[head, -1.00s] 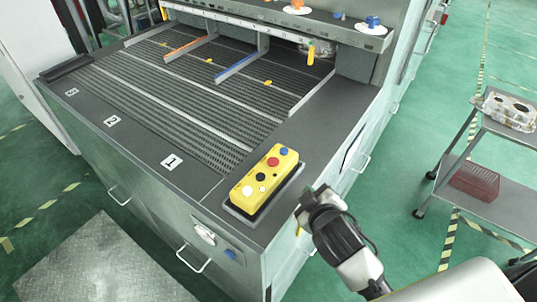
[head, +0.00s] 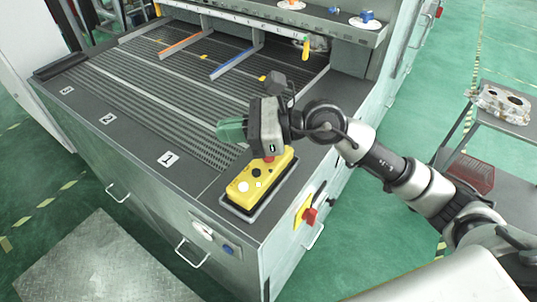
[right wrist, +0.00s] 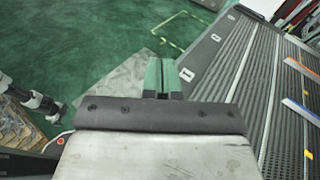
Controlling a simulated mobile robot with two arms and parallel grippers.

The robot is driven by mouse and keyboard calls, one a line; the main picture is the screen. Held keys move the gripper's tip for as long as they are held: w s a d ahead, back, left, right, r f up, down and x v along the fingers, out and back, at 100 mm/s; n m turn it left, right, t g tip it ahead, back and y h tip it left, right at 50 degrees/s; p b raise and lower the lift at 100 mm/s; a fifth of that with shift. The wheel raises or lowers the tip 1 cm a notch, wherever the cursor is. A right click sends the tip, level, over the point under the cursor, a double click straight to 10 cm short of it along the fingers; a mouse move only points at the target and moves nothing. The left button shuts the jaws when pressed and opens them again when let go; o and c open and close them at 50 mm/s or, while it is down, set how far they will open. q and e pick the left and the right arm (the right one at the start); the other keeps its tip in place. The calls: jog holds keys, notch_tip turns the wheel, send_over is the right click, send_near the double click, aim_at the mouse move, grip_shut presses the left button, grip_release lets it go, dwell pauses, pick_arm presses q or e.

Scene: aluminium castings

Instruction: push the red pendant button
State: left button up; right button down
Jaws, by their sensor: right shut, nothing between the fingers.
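The yellow pendant (head: 240,191) lies in a dark tray on the front right corner of the machine's table. Its red button (head: 269,158) shows only as a sliver under my right gripper; the blue button behind it is hidden. Pale and black buttons show at its near end. My right gripper (head: 231,130) is above the pendant's far end, shut and empty, its green fingers pointing left in the head view. Whether it touches the pendant cannot be told. The shut fingers (right wrist: 162,78) also show in the right wrist view, without the pendant. My left gripper cannot be made out clearly.
A red knob on a yellow plate (head: 309,214) sits on the machine's side. Slatted lanes with orange and blue dividers (head: 236,62) lie behind the pendant. A shelf edge (head: 330,30) crosses the back. A cart with castings (head: 502,104) stands at right.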

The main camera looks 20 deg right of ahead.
jog(key=w+d+f+n+t+h, duration=0.1)
jog(key=w+d+f+n+h, duration=0.1)
jog(key=d+h, duration=0.6)
jog(key=w+n, duration=0.1)
jog(key=w, duration=0.1)
jog(key=shift+w+d+f+n, duration=0.35)
jog(key=shift+n, duration=0.05)
jog(key=shift+f, duration=0.1)
notch_tip(320, 180, down, 8)
jog(key=b, duration=0.3)
jog(key=shift+b, duration=0.3)
jog(key=shift+f+b, duration=0.3)
jog(key=shift+b, duration=0.2)
dwell(0.9)
jog(key=shift+f+b, duration=0.45)
jog(key=shift+b, duration=0.3)
